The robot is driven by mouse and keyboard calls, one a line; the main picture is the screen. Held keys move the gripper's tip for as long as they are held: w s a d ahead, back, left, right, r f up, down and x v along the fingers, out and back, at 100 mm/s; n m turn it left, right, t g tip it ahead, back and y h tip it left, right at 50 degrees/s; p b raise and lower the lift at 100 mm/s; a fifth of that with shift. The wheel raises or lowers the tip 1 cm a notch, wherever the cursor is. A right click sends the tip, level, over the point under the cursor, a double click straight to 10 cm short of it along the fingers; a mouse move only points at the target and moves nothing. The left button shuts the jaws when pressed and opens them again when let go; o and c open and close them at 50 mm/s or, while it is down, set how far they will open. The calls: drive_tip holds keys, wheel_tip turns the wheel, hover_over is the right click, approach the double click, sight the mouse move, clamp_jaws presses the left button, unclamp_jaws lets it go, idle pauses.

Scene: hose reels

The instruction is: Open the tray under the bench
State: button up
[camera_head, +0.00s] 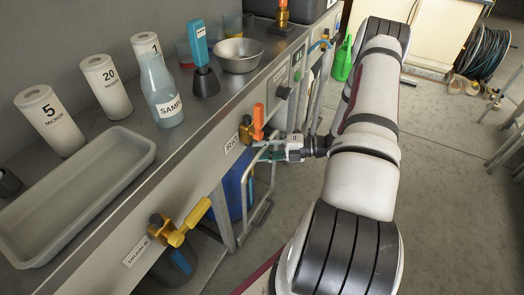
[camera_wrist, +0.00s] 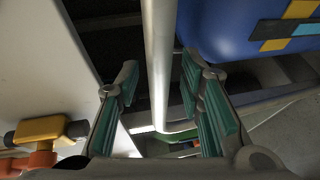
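Under the bench, a light metal tube handle (camera_head: 264,212) stands out at the front beside a blue container (camera_head: 232,190). I take it as the handle of the tray; the tray's own body is mostly hidden in shadow. My gripper (camera_head: 268,151) is at the bench front, just below the orange valve. In the wrist view my gripper (camera_wrist: 160,75) is open, with its green-padded fingers on either side of the bright tube handle (camera_wrist: 158,60). Gaps show between the tube and both fingers. The blue container also shows at the upper right (camera_wrist: 225,35).
An orange valve (camera_head: 258,120) and a yellow valve (camera_head: 184,228) stick out from the bench front. The bench top (camera_head: 150,205) carries a shallow grey tray (camera_head: 80,190), a flask (camera_head: 160,92), a metal bowl (camera_head: 238,55) and cylinders.

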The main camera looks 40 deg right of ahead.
clamp_jaws()
drive_tip(key=shift+s, duration=0.1)
